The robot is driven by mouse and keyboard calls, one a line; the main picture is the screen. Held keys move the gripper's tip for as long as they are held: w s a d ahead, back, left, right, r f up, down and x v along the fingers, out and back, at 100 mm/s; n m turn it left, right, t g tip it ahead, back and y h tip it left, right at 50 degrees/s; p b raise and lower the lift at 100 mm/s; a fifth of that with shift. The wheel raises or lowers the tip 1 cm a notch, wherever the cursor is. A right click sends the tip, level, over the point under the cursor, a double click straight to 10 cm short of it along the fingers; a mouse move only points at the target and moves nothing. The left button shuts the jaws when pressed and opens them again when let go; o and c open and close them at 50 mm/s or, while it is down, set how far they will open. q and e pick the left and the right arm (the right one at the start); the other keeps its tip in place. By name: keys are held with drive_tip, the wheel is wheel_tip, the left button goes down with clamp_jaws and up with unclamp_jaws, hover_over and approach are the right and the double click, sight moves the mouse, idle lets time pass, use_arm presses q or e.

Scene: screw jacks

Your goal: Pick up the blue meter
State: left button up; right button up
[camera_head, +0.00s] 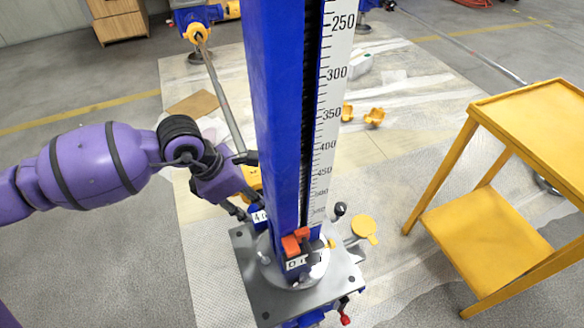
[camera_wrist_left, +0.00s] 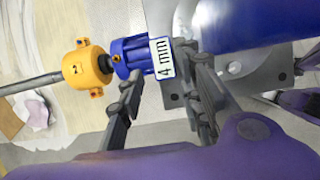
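A tall blue column (camera_head: 272,110) with a white millimetre scale (camera_head: 332,100) stands upright on a grey base plate (camera_head: 259,292) in the head view. A small blue part with a white "4 mm" label (camera_wrist_left: 162,57) shows in the wrist view, joined to or touching a yellow collar (camera_wrist_left: 87,68) on a grey rod. Its label shows partly beside the column in the head view (camera_head: 259,217). I cannot tell which blue thing is the meter. My left gripper (camera_head: 248,187) is left of the column. In the wrist view its fingers (camera_wrist_left: 160,82) are spread, with the blue part at their tips. My right gripper is not in view.
A yellow two-shelf cart (camera_head: 487,240) stands at the right. An orange clamp (camera_head: 296,243) sits low on the column. Yellow pieces (camera_head: 375,117) lie on the floor behind. A long grey rod (camera_head: 218,90) slants down behind my left gripper.

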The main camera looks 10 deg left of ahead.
sight(263, 216)
use_arm(q)
drive_tip(key=x, duration=0.2)
drive_tip(key=shift+f+b, duration=0.3)
drive_tip(key=shift+f, duration=0.05)
drive_tip(key=b+x, duration=0.1)
drive_tip(key=x, duration=0.3)
drive_tip(key=shift+d+f, duration=0.2)
drive_tip(key=shift+f, duration=0.15)
drive_tip(key=shift+r, duration=0.1)
clamp_jaws()
